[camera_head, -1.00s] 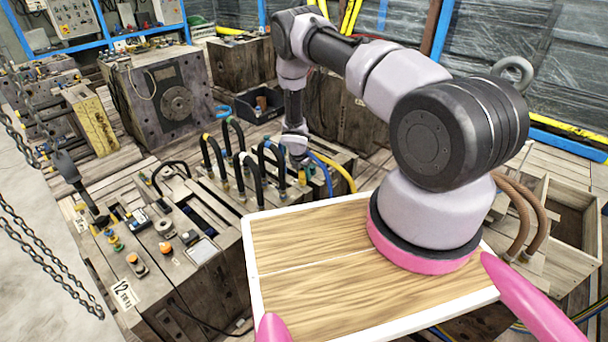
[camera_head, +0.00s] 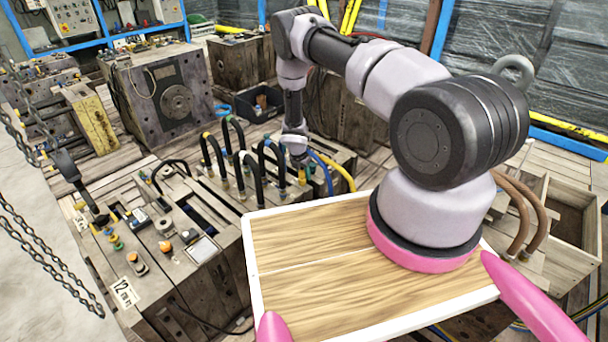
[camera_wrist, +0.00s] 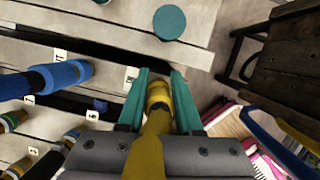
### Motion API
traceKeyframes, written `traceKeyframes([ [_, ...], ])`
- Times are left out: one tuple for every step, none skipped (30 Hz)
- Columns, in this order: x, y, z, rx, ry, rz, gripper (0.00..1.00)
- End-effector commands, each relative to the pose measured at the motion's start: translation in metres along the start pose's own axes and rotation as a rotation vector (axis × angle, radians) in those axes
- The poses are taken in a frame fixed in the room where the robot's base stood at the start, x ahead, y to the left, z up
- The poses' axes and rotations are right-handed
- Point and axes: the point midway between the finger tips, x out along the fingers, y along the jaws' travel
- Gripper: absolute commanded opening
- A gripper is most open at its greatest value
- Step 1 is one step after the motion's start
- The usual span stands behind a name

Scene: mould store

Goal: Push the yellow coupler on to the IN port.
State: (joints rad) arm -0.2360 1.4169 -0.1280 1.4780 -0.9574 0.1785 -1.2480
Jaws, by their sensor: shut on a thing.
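The yellow coupler (camera_wrist: 158,97) sits between the two teal fingers of my gripper (camera_wrist: 160,78) in the wrist view, with its yellow hose running back between the jaws. My gripper is shut on it. A small white label (camera_wrist: 131,76), too blurred to read surely, lies on the pale top face just left of the coupler's tip. The IN port cannot be made out; the coupler and fingers cover the spot beyond the tip, so I cannot tell whether they touch. In the head view my gripper (camera_head: 296,152) is over the mould with the hoses, and the yellow hose (camera_head: 340,172) arcs to its right.
A blue coupler (camera_wrist: 68,74) stands left of my gripper, with more hose ends (camera_wrist: 72,136) below it. A teal disc (camera_wrist: 170,22) lies ahead on the top face. Several black looped hoses (camera_head: 232,140) stand close to my arm. A dark stool-like thing (camera_wrist: 285,60) is at right.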

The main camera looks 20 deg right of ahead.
Motion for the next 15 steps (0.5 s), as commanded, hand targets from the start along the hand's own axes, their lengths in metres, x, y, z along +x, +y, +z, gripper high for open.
traceKeyframes([
  [-0.0004, 0.0003, 0.0006, 0.001, -0.001, 0.0, 0.0],
  [-0.0003, 0.0002, 0.0006, 0.001, -0.001, 0.0, 0.0],
  [0.0001, 0.0002, 0.0005, 0.001, -0.001, 0.0, 0.0],
  [0.0004, 0.0003, 0.0004, 0.001, -0.001, 0.0, 0.0],
  [0.0007, 0.0002, 0.0003, 0.001, -0.001, 0.0, 0.0],
  [0.0011, 0.0002, 0.0002, 0.001, -0.001, 0.0, 0.0],
  [0.0013, 0.0002, 0.0002, 0.001, -0.001, 0.0, 0.0],
  [0.0014, 0.0002, 0.0002, 0.001, -0.001, 0.0, 0.0],
  [0.0015, 0.0002, 0.0001, 0.001, -0.001, 0.0, 0.0],
  [0.0015, 0.0002, 0.0001, 0.001, -0.001, 0.0, 0.0],
  [0.0016, 0.0001, 0.0001, 0.001, -0.001, 0.0, 0.0],
  [0.0016, 0.0001, 0.0001, 0.001, -0.001, 0.0, 0.0],
  [0.0017, 0.0, 0.0, 0.001, -0.001, 0.0, 0.45],
  [0.0017, 0.0, 0.0, 0.001, -0.001, 0.0, 0.56],
  [0.0017, 0.0, 0.0, 0.001, -0.001, 0.0, 0.68],
])
